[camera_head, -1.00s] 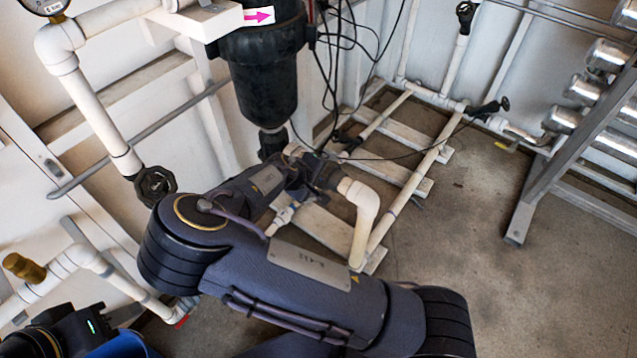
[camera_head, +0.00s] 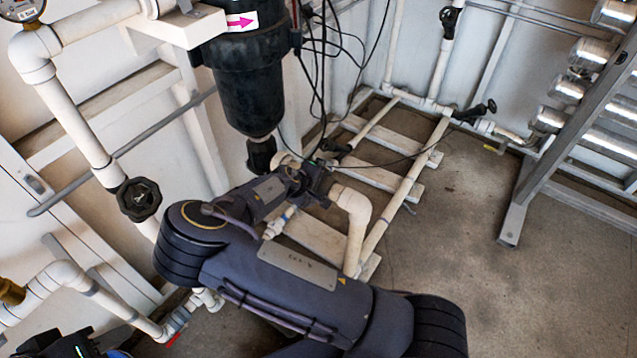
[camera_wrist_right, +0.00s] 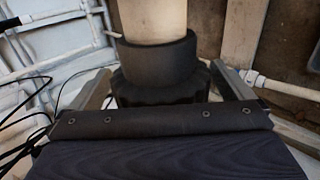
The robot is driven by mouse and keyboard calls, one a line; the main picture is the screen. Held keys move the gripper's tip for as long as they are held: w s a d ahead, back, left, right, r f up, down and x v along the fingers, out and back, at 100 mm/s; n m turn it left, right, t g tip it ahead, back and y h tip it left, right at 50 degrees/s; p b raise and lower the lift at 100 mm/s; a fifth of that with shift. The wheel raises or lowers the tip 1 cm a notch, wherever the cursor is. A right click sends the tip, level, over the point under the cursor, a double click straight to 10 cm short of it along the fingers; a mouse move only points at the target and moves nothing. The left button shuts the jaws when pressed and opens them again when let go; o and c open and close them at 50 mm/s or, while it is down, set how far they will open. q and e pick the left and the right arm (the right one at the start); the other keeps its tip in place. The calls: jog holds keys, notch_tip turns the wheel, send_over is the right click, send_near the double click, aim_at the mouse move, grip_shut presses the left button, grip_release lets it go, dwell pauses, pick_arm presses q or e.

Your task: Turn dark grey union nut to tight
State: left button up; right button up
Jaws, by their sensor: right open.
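The dark grey union nut (camera_wrist_right: 160,86) is ribbed and sits around a white pipe (camera_wrist_right: 152,18) in the right wrist view, below a smooth dark collar (camera_wrist_right: 158,53). My right gripper (camera_wrist_right: 165,88) is open, with one finger on each side of the nut; I cannot tell whether either touches it. In the head view my right arm reaches in from the bottom, and its gripper (camera_head: 312,175) is at dark fittings beside a white elbow (camera_head: 352,202). The nut is hard to make out there. A dark part with a green light, likely at my left gripper (camera_head: 78,348), is cut off at the lower left; its fingers are hidden.
A black reactor housing (camera_head: 252,92) hangs just behind my right gripper, with loose black cables (camera_head: 322,75) beside it. A black handwheel valve (camera_head: 139,199) is at left. A metal rack (camera_head: 560,140) stands at right. The floor (camera_head: 455,235) between is clear.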

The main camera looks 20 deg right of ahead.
jog(key=c, duration=0.9)
jog(key=shift+r+g+y+p, duration=0.3)
jog(key=shift+g+y+p, duration=0.3)
jog(key=shift+p, duration=0.7)
jog(key=shift+w+d+g+y+p, duration=0.1)
jog(key=shift+g+y+p, duration=0.4)
jog(key=shift+y+p, duration=0.6)
jog(key=shift+f+g+y, duration=0.15)
jog(key=shift+g+y, duration=0.45)
jog(key=shift+y, duration=0.6)
jog(key=g+y, duration=0.2)
jog(key=y, duration=0.1)
jog(key=shift+d+f+y+b, duration=0.1)
jog(key=shift+y+b, duration=0.2)
jog(key=shift+g, duration=0.3)
jog(key=o, duration=0.9)
jog(key=r, duration=0.2)
jog(key=d+r, duration=0.1)
jog(key=r, duration=0.2)
jog(key=r+p, duration=0.1)
jog(key=r, duration=0.1)
jog(key=shift+w+d+r, duration=0.15)
jog(key=shift+w+r, duration=0.15)
jog(key=shift+r, duration=0.1)
